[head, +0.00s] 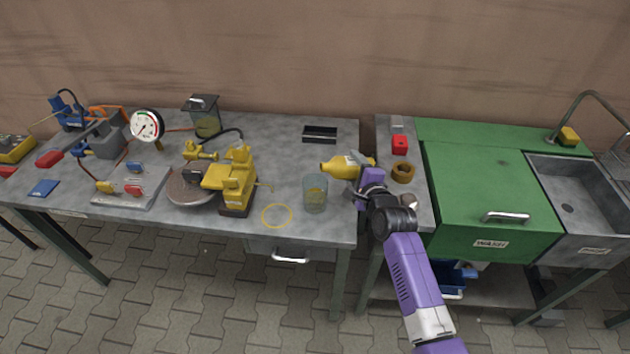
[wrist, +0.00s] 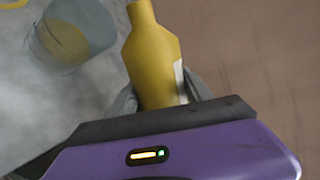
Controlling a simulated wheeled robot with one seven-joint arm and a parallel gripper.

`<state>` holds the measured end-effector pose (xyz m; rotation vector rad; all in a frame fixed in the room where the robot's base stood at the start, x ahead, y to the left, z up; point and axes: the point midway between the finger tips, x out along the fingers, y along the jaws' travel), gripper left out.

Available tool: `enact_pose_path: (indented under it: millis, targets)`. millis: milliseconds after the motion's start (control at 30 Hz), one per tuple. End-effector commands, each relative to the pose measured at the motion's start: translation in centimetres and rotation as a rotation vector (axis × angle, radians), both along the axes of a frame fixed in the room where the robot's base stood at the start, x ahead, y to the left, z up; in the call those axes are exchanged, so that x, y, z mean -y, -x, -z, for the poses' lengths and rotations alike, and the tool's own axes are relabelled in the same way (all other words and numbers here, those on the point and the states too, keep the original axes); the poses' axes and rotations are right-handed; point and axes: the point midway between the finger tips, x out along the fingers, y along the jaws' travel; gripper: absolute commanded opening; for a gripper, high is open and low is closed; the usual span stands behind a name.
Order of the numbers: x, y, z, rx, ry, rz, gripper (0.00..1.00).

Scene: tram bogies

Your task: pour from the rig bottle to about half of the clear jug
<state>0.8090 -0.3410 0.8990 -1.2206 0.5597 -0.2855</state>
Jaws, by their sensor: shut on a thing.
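The rig bottle (head: 342,166) is yellow with a pale label. My gripper (head: 368,172) is shut on it. The bottle lies tilted about level, its neck pointing left toward the clear jug. The clear jug (head: 316,194) stands on the grey bench just below and left of the bottle's mouth. In the wrist view the bottle (wrist: 152,60) sits between the fingers (wrist: 162,95), and the jug (wrist: 68,38) is at upper left with yellowish liquid inside. I see no stream between bottle and jug. The exact liquid level is hard to tell.
A yellow ring (head: 277,216) lies on the bench left of the jug. A yellow vise-like tool (head: 236,180) stands further left. A black tray (head: 320,134) lies behind. A brown tape roll (head: 403,172) and a red box (head: 400,145) are right of my gripper.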

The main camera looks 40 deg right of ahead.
Motion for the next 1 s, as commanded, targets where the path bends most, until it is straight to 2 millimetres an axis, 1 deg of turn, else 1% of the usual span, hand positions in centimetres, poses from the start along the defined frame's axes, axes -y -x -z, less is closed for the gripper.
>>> enact_pose_path:
  millis: [33, 1000]
  targets:
    - [0.0, -0.1, -0.3, 0.001, 0.004, 0.000, 0.00]
    - [-0.3, -0.3, -1.5, -0.031, 0.051, -0.001, 0.00]
